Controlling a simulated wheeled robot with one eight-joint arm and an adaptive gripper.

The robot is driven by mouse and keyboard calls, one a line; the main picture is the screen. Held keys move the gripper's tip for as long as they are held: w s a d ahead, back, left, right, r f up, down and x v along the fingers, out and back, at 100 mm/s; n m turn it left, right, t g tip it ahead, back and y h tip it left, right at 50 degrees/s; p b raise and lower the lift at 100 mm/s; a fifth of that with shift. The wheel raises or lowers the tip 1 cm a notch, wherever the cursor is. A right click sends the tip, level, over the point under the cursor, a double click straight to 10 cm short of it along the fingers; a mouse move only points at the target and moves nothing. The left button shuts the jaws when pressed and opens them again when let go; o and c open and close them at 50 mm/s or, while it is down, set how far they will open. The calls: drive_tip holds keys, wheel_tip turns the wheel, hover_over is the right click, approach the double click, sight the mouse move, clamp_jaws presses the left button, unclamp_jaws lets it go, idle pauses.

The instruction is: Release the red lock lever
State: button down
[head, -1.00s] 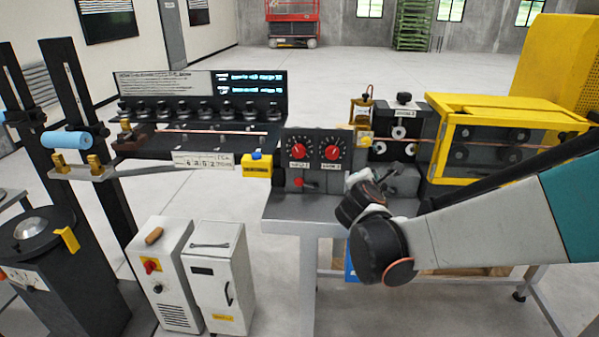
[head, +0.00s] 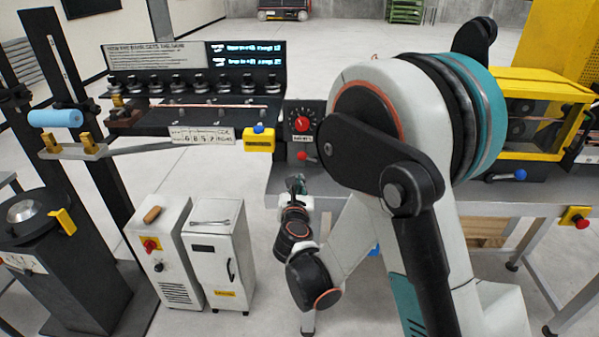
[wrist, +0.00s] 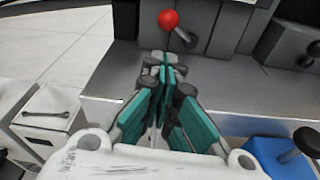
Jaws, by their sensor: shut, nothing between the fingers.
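The red lock lever shows as a red ball knob (head: 301,156) on a short stalk, low on the front of the dial panel. In the wrist view its red ball (wrist: 168,19) is at the top, beyond my fingertips, with the stalk running down to the right. My gripper (head: 296,182) is in front of the bench edge, just below the lever in the head view. In the wrist view my gripper (wrist: 165,68) has its teal-padded fingers together and empty, pointing toward the lever and apart from it.
A grey bench top (wrist: 115,85) lies beneath the lever. A yellow box with a blue button (head: 260,138) is left of the lever. A blue box (wrist: 280,158) with a black knob is at lower right in the wrist view. White cabinets (head: 215,255) stand at left.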

sight(309, 158)
drive_tip(key=w, duration=0.3)
drive_tip(key=w+f+b, duration=0.1)
drive_tip(key=w, duration=0.2)
drive_tip(key=w+b, duration=0.1)
drive_tip(key=w, duration=0.3)
drive_tip(key=shift+d+f, duration=0.1)
drive_tip(key=shift+f, duration=0.25)
drive_tip(key=shift+s+r+m, duration=0.1)
drive_tip(key=shift+r+m, duration=0.1)
drive_tip(key=shift+m, duration=0.1)
